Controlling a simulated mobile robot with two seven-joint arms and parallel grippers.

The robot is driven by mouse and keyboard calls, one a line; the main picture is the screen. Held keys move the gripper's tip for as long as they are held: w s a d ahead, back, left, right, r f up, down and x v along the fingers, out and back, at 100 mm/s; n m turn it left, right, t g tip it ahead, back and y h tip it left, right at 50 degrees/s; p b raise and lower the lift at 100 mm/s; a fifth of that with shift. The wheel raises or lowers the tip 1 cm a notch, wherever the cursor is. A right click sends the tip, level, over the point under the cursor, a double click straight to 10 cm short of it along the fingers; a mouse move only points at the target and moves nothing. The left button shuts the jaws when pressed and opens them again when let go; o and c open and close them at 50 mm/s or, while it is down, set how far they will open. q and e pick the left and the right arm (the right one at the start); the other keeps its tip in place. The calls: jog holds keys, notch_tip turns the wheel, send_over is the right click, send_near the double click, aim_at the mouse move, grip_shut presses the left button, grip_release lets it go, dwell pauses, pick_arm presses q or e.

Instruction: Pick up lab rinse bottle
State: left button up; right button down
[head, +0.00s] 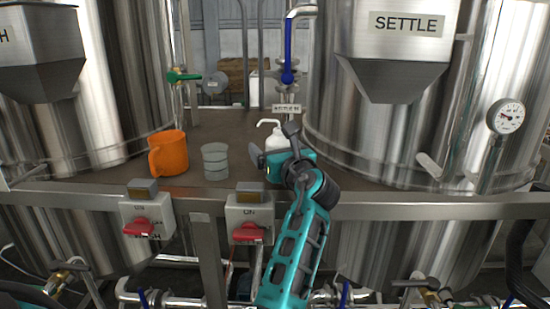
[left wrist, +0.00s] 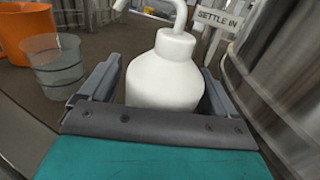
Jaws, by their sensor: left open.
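The lab rinse bottle (head: 277,138) is white with a bent spout and stands upright on the brown platform between the tanks. My left gripper (head: 274,150) is at the bottle and hides its lower part in the head view. In the left wrist view, the white bottle (left wrist: 166,75) fills the space between the two grey fingers of my left gripper (left wrist: 160,85). The fingers are open, one on each side of the bottle. I cannot tell whether either finger touches it. My right gripper is not in view.
An orange mug (head: 168,153) and a grey translucent beaker (head: 215,161) stand left of the bottle. Large steel tanks (head: 345,120) flank the platform. A metal rail (head: 400,207) with switch boxes (head: 249,215) runs along the front. A small sign (left wrist: 217,20) stands behind the bottle.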

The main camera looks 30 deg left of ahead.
pick_arm(q)
jog(key=shift+c, duration=0.4)
jog(key=shift+r, duration=0.1)
jog(key=c, duration=1.2)
